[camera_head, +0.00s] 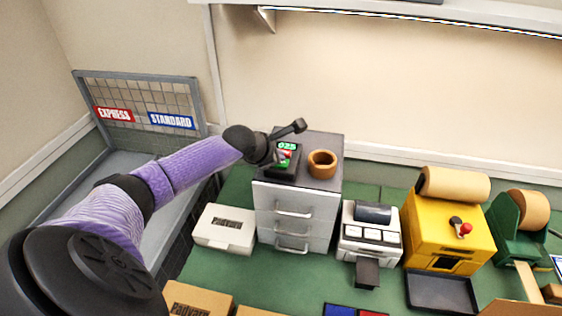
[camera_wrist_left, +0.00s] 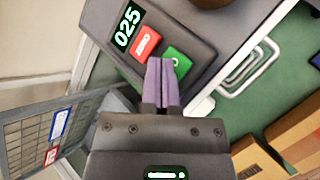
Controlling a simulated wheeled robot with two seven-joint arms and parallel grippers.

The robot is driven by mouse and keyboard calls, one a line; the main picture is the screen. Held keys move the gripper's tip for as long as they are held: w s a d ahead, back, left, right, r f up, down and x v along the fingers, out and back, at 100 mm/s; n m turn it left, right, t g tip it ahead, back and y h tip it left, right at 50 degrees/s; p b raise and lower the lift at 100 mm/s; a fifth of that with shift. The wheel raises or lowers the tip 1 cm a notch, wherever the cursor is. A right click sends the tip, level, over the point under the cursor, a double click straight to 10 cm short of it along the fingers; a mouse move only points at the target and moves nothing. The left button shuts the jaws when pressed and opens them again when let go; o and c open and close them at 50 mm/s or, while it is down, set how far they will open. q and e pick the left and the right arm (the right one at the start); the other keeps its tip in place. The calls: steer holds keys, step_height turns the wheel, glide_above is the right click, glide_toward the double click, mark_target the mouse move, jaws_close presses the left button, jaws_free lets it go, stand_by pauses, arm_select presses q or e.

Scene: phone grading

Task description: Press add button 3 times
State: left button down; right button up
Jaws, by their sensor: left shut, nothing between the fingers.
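A dark counter device (camera_head: 290,172) sits on top of the grey drawer cabinet (camera_head: 325,181). Its lit display (camera_wrist_left: 127,27) reads 025 in the left wrist view. Beside the display is a red button (camera_wrist_left: 145,43) marked with white letters that seem to read ZERO. Next to it is a green button (camera_wrist_left: 178,60) whose label is mostly hidden by my fingers. My left gripper (camera_wrist_left: 161,66) is shut and empty, its purple fingertips over the device at the edge of the green button. I cannot tell whether they touch it. My right gripper is not in view.
A round brown bowl (camera_head: 322,164) stands just right of the device. A white box (camera_head: 224,228) is left of the cabinet; a white machine (camera_head: 370,232) and a yellow machine (camera_head: 447,232) stand to its right. A wire rack (camera_head: 140,102) with EXPRESS and STANDARD signs is at the left.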

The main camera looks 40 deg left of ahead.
arm_select(q)
steer(key=shift+f, duration=0.35)
stand_by(0.5)
steer(key=shift+r+p, duration=0.9)
steer(key=shift+p, duration=0.35)
step_height(320, 180, up, 5)
steer(key=p, duration=0.6)
steer(key=shift+r, duration=0.1)
steer(key=shift+f, duration=0.2)
